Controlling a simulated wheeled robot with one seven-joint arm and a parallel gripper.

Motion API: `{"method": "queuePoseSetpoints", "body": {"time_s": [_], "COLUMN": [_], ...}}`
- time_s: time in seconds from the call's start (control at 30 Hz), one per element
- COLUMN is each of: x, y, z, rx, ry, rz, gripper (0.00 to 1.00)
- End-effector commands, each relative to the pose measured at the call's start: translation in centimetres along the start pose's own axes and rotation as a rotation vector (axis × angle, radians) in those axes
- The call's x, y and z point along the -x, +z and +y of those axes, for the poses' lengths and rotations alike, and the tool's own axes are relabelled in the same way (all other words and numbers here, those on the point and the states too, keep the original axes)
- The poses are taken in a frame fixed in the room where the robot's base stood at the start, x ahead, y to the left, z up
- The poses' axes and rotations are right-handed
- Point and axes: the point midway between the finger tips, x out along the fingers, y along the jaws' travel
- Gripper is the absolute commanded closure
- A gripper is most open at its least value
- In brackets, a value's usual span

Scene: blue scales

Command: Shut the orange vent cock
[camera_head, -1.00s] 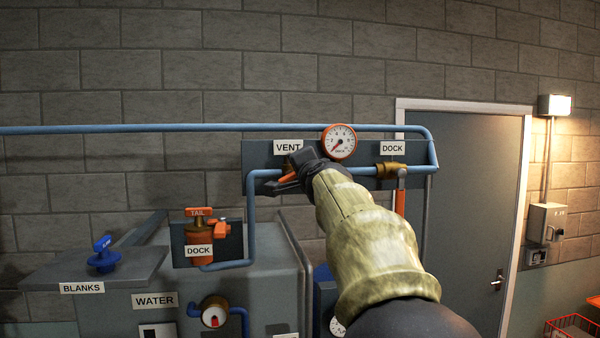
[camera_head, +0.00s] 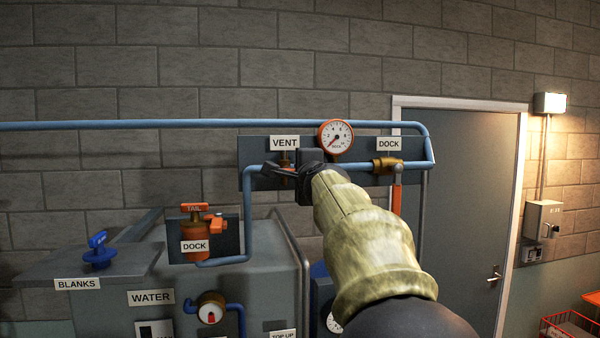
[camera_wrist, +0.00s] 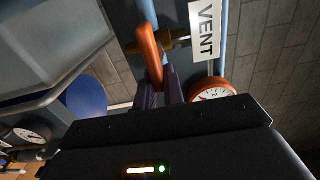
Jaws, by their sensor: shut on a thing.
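The orange vent cock handle (camera_wrist: 149,45) shows in the wrist view, joined to a brass stem (camera_wrist: 178,41) below the white VENT label (camera_wrist: 207,30). My gripper's dark fingers (camera_wrist: 163,88) are shut on the lower end of the handle. In the head view my gripper (camera_head: 278,172) is at the blue pipe under the VENT label (camera_head: 284,143). There it hides most of the handle. A little of the vent cock's brass body (camera_head: 285,158) shows above the fingers.
A pressure gauge (camera_head: 336,136) sits just right of the VENT label, close to my gripper. A brass DOCK valve (camera_head: 388,166) with a hanging orange handle is further right. An orange TAIL cock (camera_head: 196,225) stands lower left. A blue pipe (camera_head: 180,126) runs behind.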

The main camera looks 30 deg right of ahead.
Motion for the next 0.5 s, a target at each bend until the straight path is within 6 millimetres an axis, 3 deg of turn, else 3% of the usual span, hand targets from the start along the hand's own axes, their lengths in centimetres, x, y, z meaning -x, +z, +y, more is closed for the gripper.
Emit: {"method": "queuePoseSetpoints", "body": {"time_s": [0.17,0.2,0.3,0.5], "x": [-0.08,-0.08,-0.07,-0.05], "y": [-0.01,-0.01,0.00,0.01], "z": [0.31,0.32,0.27,0.16], "rx": [-0.001,-0.001,-0.001,0.000], "ry": [0.006,0.006,0.005,0.003], "rz": [-0.001,-0.001,-0.001,-0.001], "gripper": [1.00,0.84,0.68,0.68]}}
